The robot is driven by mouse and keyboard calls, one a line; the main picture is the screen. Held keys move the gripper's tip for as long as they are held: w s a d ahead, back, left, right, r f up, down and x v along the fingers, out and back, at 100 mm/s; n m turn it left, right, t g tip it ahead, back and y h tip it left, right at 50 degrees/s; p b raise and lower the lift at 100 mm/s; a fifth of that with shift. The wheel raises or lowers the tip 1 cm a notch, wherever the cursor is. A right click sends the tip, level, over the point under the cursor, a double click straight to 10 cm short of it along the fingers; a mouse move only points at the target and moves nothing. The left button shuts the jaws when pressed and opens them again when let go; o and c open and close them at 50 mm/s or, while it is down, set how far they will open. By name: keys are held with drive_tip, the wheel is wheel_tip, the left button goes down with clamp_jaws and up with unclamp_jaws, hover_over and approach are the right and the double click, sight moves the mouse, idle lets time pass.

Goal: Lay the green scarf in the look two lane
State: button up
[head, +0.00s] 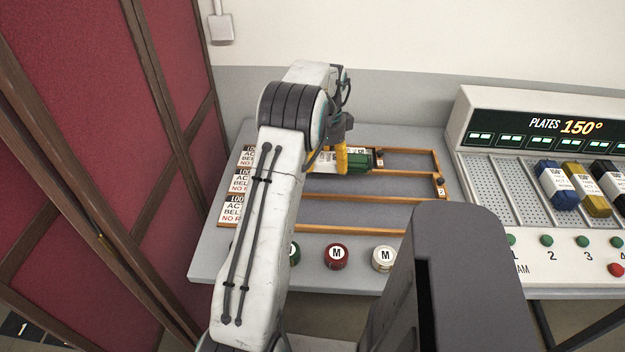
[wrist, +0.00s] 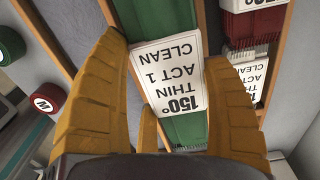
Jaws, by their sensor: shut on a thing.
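The green scarf (wrist: 186,128) is a folded strip with a white tag (wrist: 168,78) reading 150°, THIN, ACT 1, CLEAN. My gripper (wrist: 180,110) has a yellow finger on each side of the scarf and is shut on it. In the head view the scarf (head: 357,164) shows beside my yellow finger, over the far part of the laned board (head: 335,199). In the wrist view it lies between wooden dividers; I cannot tell whether it touches the board. My arm hides part of the lanes, and the look signs (head: 238,182) at their left ends are partly hidden, their numbers unreadable.
A red-and-white piece (wrist: 255,25) with tags lies in the lane beside the scarf. Round M buttons, one red (head: 336,257), line the table's front. A plates machine (head: 545,130) holding blue, yellow and black pieces stands right. A red folding screen (head: 100,110) stands left.

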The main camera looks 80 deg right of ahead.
sight(313, 186)
drive_tip(key=w+f, duration=0.1)
drive_tip(key=w+a+f, duration=0.1)
drive_tip(key=w, duration=0.1)
drive_tip(key=shift+w, duration=0.15)
drive_tip(key=shift+f+p, duration=0.3)
drive_tip(key=shift+f, duration=1.75)
drive_tip(key=shift+f, duration=0.1)
drive_tip(key=o, duration=1.2)
drive_tip(key=shift+d, duration=0.1)
drive_tip(key=shift+r, duration=0.6)
wheel_tip(313, 186, up, 11)
drive_tip(key=shift+r, duration=0.1)
